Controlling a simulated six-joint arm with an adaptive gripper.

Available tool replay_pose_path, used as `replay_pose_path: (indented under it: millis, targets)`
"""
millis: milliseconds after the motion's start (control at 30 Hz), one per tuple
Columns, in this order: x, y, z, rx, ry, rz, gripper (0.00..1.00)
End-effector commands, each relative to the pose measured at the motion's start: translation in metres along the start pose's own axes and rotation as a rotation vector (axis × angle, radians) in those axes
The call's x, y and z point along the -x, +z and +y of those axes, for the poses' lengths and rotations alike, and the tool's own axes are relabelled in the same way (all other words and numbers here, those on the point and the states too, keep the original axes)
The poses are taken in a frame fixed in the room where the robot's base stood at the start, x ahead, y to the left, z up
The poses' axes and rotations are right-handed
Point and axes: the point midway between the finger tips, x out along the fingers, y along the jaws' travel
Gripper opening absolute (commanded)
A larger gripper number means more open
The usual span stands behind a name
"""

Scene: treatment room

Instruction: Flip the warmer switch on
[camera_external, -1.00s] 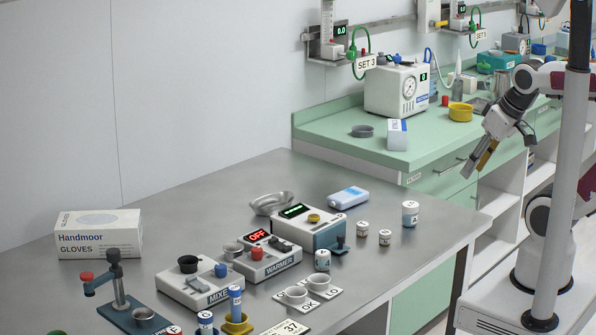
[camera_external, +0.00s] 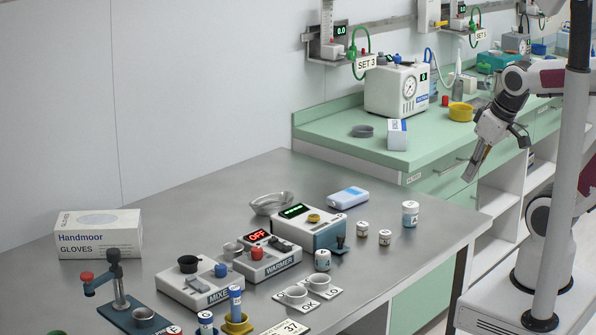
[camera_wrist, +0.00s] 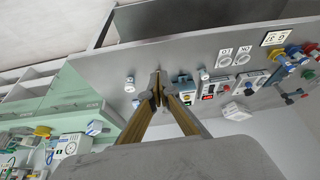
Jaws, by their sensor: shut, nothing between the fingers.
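The warmer (camera_external: 268,260) is a white box with a "WARMER" label on the steel table. Its red display (camera_external: 258,235) reads OFF. A red knob (camera_external: 256,253) sits on its front, with a dark part beside it that may be the switch. The warmer also shows small in the wrist view (camera_wrist: 217,87). My gripper (camera_external: 468,178) is at the right, in the air beyond the table's right edge and far from the warmer. It points down and is shut and empty. In the wrist view its fingertips (camera_wrist: 158,90) meet.
The mixer (camera_external: 205,287) stands left of the warmer, and a blue-fronted device (camera_external: 310,228) stands to its right. Small jars (camera_external: 385,237) stand near the table's right side. A glove box (camera_external: 98,233) is at the left.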

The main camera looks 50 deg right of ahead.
Motion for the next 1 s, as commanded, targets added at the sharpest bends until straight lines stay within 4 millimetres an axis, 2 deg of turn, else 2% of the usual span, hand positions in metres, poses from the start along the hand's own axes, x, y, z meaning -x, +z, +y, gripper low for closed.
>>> replay_pose_path:
  millis: [467,1000]
  targets:
    - [-0.024,-0.032,-0.023,0.092,-0.025,-0.110,0.00]
    - [-0.055,-0.087,-0.054,0.163,-0.029,-0.178,0.00]
